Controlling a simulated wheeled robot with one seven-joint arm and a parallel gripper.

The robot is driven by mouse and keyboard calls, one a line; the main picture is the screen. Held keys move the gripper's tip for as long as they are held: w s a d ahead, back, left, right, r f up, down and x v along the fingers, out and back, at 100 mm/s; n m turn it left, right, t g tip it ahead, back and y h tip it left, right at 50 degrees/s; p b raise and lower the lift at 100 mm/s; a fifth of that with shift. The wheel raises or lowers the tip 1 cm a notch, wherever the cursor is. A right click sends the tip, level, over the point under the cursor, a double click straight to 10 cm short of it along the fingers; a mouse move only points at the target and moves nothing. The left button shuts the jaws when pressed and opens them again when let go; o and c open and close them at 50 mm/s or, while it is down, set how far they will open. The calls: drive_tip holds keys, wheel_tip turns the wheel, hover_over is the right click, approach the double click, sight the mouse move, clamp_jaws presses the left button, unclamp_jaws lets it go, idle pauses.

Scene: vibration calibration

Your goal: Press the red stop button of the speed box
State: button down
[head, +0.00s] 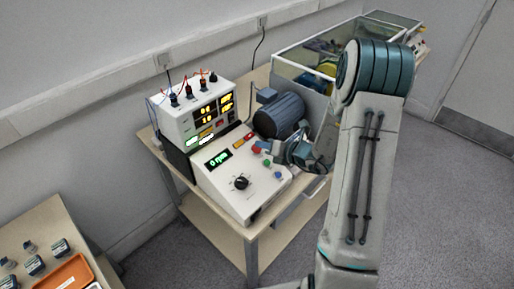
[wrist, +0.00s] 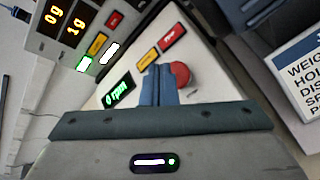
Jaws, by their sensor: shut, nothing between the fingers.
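The speed box (head: 222,188) is a white sloped console with a green display (head: 217,158) reading 0 rpm and a black knob (head: 241,183). Its round red stop button (head: 256,149) is on the upper right of the sloped face. In the wrist view the red stop button (wrist: 181,75) shows just right of my fingertips, partly hidden by them. My gripper (wrist: 158,70) is shut and empty, its fingers over the panel between the display and the button. I cannot tell whether the fingers touch the button. In the head view my gripper (head: 271,148) is beside the button.
A white meter unit (head: 184,122) with yellow digits and cables stands behind the speed box. A dark motor (head: 280,115) and a glass-sided case (head: 300,70) are to the right. Yellow and red labels (wrist: 173,36) lie above the button. A side table with an orange tray (head: 68,274) is at lower left.

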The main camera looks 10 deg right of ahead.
drive_tip(key=r+p, duration=0.1)
drive_tip(key=s+d+r+p, duration=0.1)
drive_tip(key=r, duration=0.1)
drive_tip(key=r+p, duration=0.1)
drive_tip(key=shift+s+d+r, duration=0.15)
drive_tip(key=shift+s+r, duration=0.1)
drive_tip(key=shift+s, duration=0.15)
idle(0.5)
drive_tip(key=s+a+r+n+g, duration=0.45)
drive_tip(key=s+n, duration=0.25)
drive_tip(key=n, duration=0.2)
drive_tip(key=s+a+r+n+g, duration=0.45)
drive_tip(key=s+n, duration=0.25)
drive_tip(key=n, duration=0.3)
drive_tip(key=s+d+r+n+t+h, duration=0.1)
drive_tip(key=s+d+r+n+h, duration=0.1)
drive_tip(key=s+d+n+h, duration=0.2)
drive_tip(key=s+d+r+n+t+h, duration=0.1)
drive_tip(key=s+d+r+n+h, duration=0.2)
drive_tip(key=n, duration=1)
drive_tip(key=s+h+b, duration=0.1)
drive_tip(key=s+h, duration=0.1)
drive_tip(key=s, duration=0.3)
drive_tip(key=shift+s+d+r+n, duration=0.2)
drive_tip(key=shift+d+r+n, duration=0.1)
drive_tip(key=shift+d+r, duration=0.1)
